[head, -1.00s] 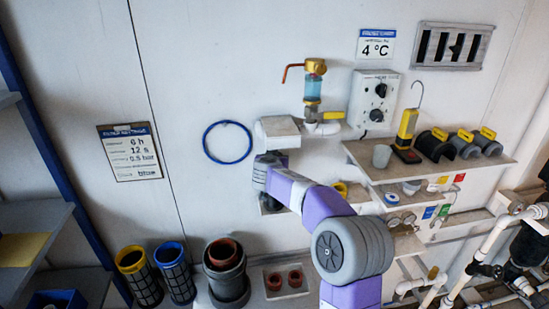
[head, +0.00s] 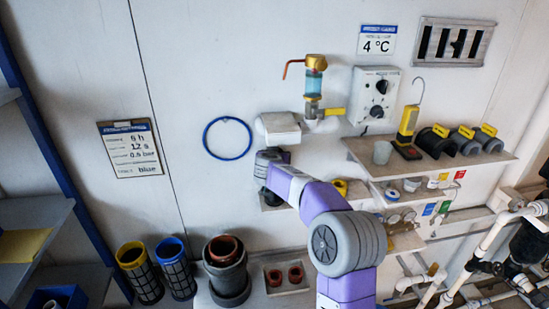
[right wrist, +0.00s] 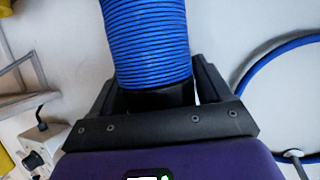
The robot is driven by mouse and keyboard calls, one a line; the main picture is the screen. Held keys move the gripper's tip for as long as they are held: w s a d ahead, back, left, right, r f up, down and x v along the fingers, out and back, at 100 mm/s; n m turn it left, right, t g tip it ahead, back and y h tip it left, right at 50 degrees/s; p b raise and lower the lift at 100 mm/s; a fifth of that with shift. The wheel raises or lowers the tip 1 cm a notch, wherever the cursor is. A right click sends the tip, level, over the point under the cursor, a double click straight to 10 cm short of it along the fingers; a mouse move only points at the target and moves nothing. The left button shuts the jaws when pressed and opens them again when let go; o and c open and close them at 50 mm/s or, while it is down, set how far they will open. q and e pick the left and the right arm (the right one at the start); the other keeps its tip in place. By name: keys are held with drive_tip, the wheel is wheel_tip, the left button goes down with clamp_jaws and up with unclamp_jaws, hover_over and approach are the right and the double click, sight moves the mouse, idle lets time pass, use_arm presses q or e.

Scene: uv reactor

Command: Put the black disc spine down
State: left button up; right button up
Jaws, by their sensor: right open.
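In the right wrist view, a blue ribbed stack of discs (right wrist: 147,40) rises between the fingers of my right gripper (right wrist: 160,100). A black part (right wrist: 165,96) at its lower end sits between the fingers. It may be the black spine, but I cannot tell for sure. A narrow light gap shows beside the right finger, and the jaws are open around the black part. In the head view my right gripper (head: 266,170) is at the wall below a white box, and the stack is hidden there. My left gripper is not in view.
A blue ring (head: 228,138) hangs on the wall left of the gripper. The white box (head: 278,127) is just above it. Below stand yellow-rimmed (head: 139,272) and blue-rimmed (head: 175,268) mesh cylinders, a dark pot (head: 227,272) and small red-brown cups (head: 284,277). Shelves (head: 420,158) are at right.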

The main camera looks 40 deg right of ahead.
drive_tip(key=s+a+r+b, duration=0.1)
drive_tip(key=s+a+b, duration=0.1)
drive_tip(key=s+a, duration=0.85)
drive_tip(key=a+f+n+y, duration=0.2)
drive_tip(key=a+f, duration=0.3)
drive_tip(key=f, duration=0.5)
drive_tip(key=w+a+f+n+g+y, duration=0.1)
drive_tip(key=a+f+y, duration=0.3)
drive_tip(key=f, duration=0.7)
drive_tip(key=a+f+n+y, duration=0.15)
drive_tip(key=a+f, duration=0.35)
drive_tip(key=f, duration=0.5)
drive_tip(key=s+a+f+g+y, duration=0.2)
drive_tip(key=s+a+f, duration=0.3)
drive_tip(key=s, duration=0.3)
drive_tip(key=s+a+f+n+g+y, duration=0.1)
drive_tip(key=s+a+f+g+y, duration=0.1)
drive_tip(key=s+a+f, duration=0.3)
drive_tip(key=s+a+f+g+y, duration=0.2)
drive_tip(key=s+a+f+g, duration=0.2)
drive_tip(key=s, duration=0.7)
wheel_tip(320, 180, down, 4)
drive_tip(key=shift+s+a+f+n, duration=0.15)
drive_tip(key=shift+s+a+n, duration=0.25)
drive_tip(key=shift+a, duration=0.65)
